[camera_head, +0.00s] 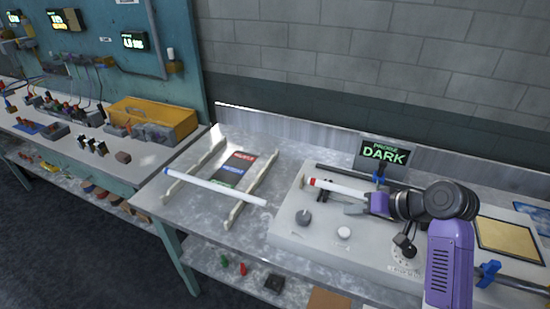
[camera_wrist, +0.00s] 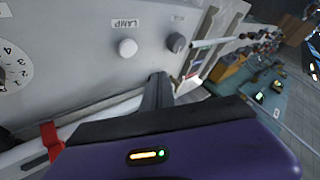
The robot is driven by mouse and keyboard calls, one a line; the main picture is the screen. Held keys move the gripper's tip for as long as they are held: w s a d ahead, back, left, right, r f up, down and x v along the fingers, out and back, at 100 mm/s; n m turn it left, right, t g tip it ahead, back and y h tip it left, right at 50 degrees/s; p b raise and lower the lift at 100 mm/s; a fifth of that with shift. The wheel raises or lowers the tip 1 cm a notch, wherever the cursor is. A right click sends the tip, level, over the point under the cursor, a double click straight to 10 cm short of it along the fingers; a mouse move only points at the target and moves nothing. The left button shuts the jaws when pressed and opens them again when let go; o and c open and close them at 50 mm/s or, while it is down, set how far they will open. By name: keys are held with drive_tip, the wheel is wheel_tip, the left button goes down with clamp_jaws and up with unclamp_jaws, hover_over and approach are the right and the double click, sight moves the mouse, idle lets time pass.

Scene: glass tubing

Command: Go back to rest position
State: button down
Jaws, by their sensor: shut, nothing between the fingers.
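My gripper (camera_head: 353,208) is shut and empty, low over the grey apparatus panel, its fingers pointing left in the head view. In the wrist view its dark fingers (camera_wrist: 158,92) lie together near the panel's knobs. A white tube with a red band (camera_head: 338,187) lies on the panel just behind the fingers, apart from them as far as I can tell. A second white tube with a blue end (camera_head: 215,187) lies across the pale rack rails (camera_head: 248,200) to the left.
The panel carries a dark knob (camera_head: 303,217) and a white lamp knob (camera_head: 344,233). A "PROBE DARK" display (camera_head: 384,154) stands behind my wrist. A tan square plate (camera_head: 508,248) lies to the right. A yellow bin (camera_head: 150,118) is on the far left bench.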

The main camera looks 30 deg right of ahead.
drive_tip(key=w+d+r+m+t+h, duration=0.1)
drive_tip(key=w+d+r+t+h, duration=0.25)
drive_tip(key=d+r, duration=0.2)
drive_tip(key=s+a+f+n+b, duration=0.2)
drive_tip(key=s+a+f, duration=0.1)
drive_tip(key=s+a, duration=0.6)
drive_tip(key=s+a+f+n+t+y+b, duration=0.1)
drive_tip(key=s+a+f+n+b, duration=0.1)
drive_tip(key=s+a, duration=0.7)
drive_tip(key=s+a+f+n+t+b, duration=0.1)
drive_tip(key=s+a+f+n+b, duration=0.2)
drive_tip(key=s+a, duration=0.7)
drive_tip(key=s+f, duration=0.2)
drive_tip(key=s, duration=0.4)
